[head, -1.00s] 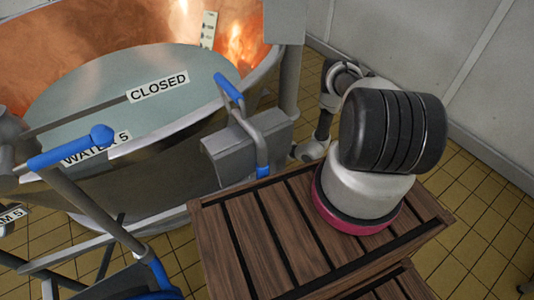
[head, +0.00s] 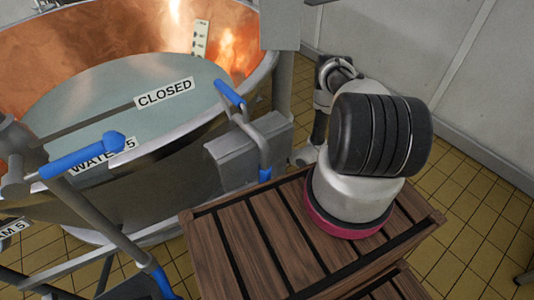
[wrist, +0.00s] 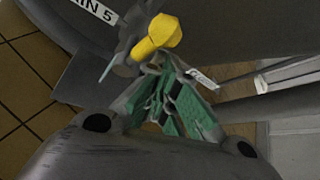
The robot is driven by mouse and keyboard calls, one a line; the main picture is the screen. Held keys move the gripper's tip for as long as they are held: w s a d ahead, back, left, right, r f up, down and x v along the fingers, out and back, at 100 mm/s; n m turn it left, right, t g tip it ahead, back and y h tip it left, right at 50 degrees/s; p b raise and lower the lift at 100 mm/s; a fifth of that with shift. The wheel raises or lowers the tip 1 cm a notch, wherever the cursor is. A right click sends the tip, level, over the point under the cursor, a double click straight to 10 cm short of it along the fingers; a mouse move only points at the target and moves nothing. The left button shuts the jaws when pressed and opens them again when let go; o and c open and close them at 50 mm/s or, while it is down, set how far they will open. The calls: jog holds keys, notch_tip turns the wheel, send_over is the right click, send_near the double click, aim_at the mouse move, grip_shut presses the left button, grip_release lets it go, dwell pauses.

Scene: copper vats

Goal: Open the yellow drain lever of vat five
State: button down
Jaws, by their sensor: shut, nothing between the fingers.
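The yellow drain lever (wrist: 158,35) shows in the wrist view, at the top centre, on a grey valve fitting. A white label ending in "IN 5" (wrist: 92,9) is above and left of it. My gripper (wrist: 165,78) has green-padded fingers drawn together with nothing between them. The fingertips are close below the lever in the picture; I cannot tell whether they touch it. In the head view the copper vat (head: 120,45) stands at the left, and the yellow lever and my gripper are not visible there.
A wooden slatted platform (head: 240,245) is in front of the vat. Blue-handled levers (head: 230,92) (head: 82,155), a grey box (head: 245,150) and pipes crowd the vat's near side. Labels read "CLOSED" (head: 164,92) and "WATER 5" (head: 102,156). Tiled floor (head: 460,220) is clear at right.

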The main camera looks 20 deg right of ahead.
jog(key=shift+s+a+r, duration=0.1)
jog(key=shift+s+a, duration=0.05)
jog(key=shift+a, duration=0.05)
jog(key=shift+s+d, duration=0.1)
dwell(0.5)
